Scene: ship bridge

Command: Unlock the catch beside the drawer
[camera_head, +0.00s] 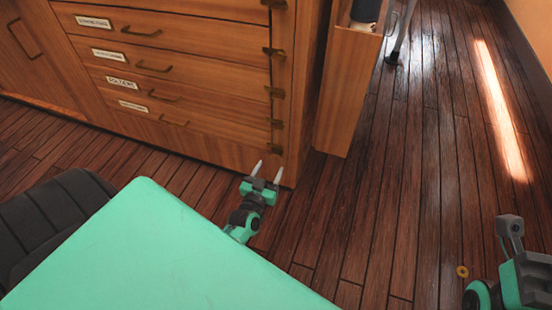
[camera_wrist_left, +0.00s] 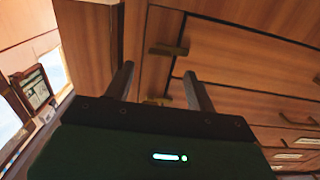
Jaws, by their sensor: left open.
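A wooden drawer cabinet (camera_head: 185,60) stands ahead, with labelled drawers and dark handles. Several brass catches run down its right edge, among them an upper one (camera_head: 274,51), a middle one (camera_head: 275,92) and the lowest one (camera_head: 277,151). My left gripper (camera_head: 268,169) is open and empty, low in front of the cabinet's right corner. In the left wrist view, the fingers of my left gripper (camera_wrist_left: 157,71) point at the cabinet. One catch (camera_wrist_left: 168,49) shows beyond the fingertips, another (camera_wrist_left: 157,100) low between the fingers, partly hidden. Contact cannot be made out.
A narrow wooden panel (camera_head: 345,90) stands right of the cabinet, with a dark cylinder (camera_head: 366,10) at its top.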

